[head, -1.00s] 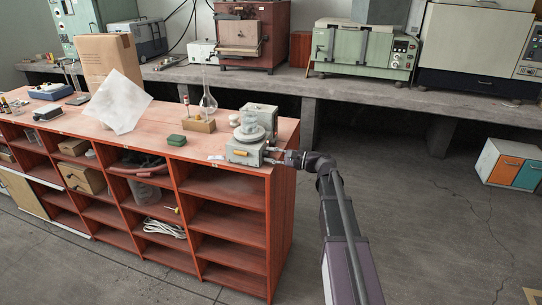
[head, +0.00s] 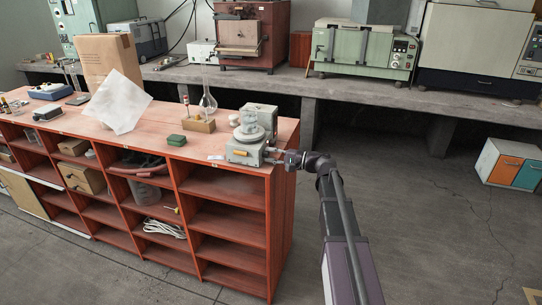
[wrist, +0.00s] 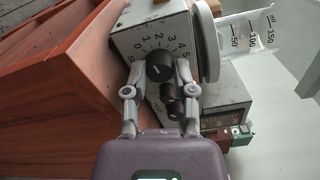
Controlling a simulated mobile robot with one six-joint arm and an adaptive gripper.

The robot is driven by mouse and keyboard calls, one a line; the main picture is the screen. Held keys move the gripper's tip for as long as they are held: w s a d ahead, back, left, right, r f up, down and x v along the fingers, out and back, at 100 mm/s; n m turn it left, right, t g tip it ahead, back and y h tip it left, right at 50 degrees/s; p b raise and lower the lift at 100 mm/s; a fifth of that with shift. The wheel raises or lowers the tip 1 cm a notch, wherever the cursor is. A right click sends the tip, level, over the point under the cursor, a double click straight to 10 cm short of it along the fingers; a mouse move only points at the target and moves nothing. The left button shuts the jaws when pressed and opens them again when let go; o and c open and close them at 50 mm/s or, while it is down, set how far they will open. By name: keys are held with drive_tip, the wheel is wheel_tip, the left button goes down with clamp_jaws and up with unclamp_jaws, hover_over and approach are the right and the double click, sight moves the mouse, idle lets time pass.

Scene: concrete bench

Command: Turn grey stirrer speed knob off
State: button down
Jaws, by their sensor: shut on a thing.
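The stirrer (head: 241,153) is a pale grey box with a round top plate (head: 249,134) and a glass beaker (head: 249,119) on it, at the right end of the red wooden bench. In the wrist view its face shows a dark grey knob (wrist: 159,66) ringed by a printed number scale. My gripper (wrist: 160,70) is shut on this knob, one finger on each side. A light mark shows on the knob, but I cannot tell exactly which number it points at. In the head view my gripper (head: 277,156) meets the stirrer's right side.
A second dark knob (wrist: 171,95) sits close beside the held one, near the right finger. A grey box (head: 262,114) stands behind the stirrer.

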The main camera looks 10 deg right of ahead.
drive_tip(key=n, duration=0.5)
idle(0.4)
drive_tip(key=shift+c, duration=2.2)
unclamp_jaws()
drive_tip(key=shift+a, duration=0.1)
drive_tip(key=shift+d, duration=0.2)
drive_tip(key=v, duration=1.1)
drive_tip(key=shift+s+d, duration=0.25)
drive_tip(key=shift+d, duration=0.05)
